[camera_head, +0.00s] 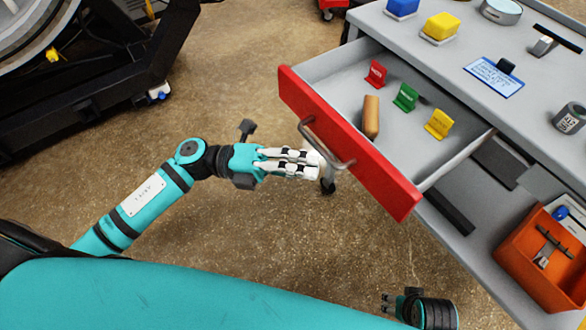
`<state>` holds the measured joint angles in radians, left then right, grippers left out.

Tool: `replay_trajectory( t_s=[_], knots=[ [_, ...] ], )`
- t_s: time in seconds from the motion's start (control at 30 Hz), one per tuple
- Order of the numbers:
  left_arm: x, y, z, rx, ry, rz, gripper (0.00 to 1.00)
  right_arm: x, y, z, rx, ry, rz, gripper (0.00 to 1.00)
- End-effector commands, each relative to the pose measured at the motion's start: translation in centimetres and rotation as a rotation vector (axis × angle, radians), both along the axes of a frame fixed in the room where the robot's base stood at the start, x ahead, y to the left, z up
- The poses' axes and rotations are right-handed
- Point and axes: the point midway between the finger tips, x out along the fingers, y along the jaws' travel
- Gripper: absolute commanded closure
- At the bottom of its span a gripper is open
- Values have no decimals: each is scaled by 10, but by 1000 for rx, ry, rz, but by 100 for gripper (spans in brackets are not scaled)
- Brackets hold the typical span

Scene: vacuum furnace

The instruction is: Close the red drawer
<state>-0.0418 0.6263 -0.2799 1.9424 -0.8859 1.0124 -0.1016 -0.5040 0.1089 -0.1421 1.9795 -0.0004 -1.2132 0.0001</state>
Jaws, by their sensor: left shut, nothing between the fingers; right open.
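The red drawer (350,140) is pulled out from a grey cabinet (450,70), with its red front facing me. A metal bar handle (325,148) is on that front. Red, green and yellow small pieces and a brown block (371,117) are inside the drawer. My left gripper (318,164) is shut and empty, with its fingertips at the handle; I cannot tell if they touch it. My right gripper (387,303) is open at the bottom, below and apart from the drawer.
An orange bin (540,265) sits on a lower shelf at the right. The cabinet top holds blue and yellow blocks (440,27), a round tin (501,10) and a blue label card (494,77). Large dark machinery (90,85) stands at upper left. The floor between is clear.

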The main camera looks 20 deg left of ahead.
Motion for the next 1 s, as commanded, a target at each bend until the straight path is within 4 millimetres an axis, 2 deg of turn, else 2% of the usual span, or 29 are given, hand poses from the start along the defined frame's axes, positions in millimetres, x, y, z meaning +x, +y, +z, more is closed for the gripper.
replay_trajectory(
  t_s=[0.37,0.57,0.67,1.0],
  knots=[
    [2,-1,0,0,0,0,100,0,0,0,1,1,0,51],
    [16,-12,0,-1,-2,0,100,-1,0,1,-1,7,0,51],
    [31,-23,0,-2,-4,0,100,1,0,7,0,-1,-1,51],
    [99,-77,-1,-2,-4,0,100,-2,-2,56,1,-31,-6,51]
  ],
)
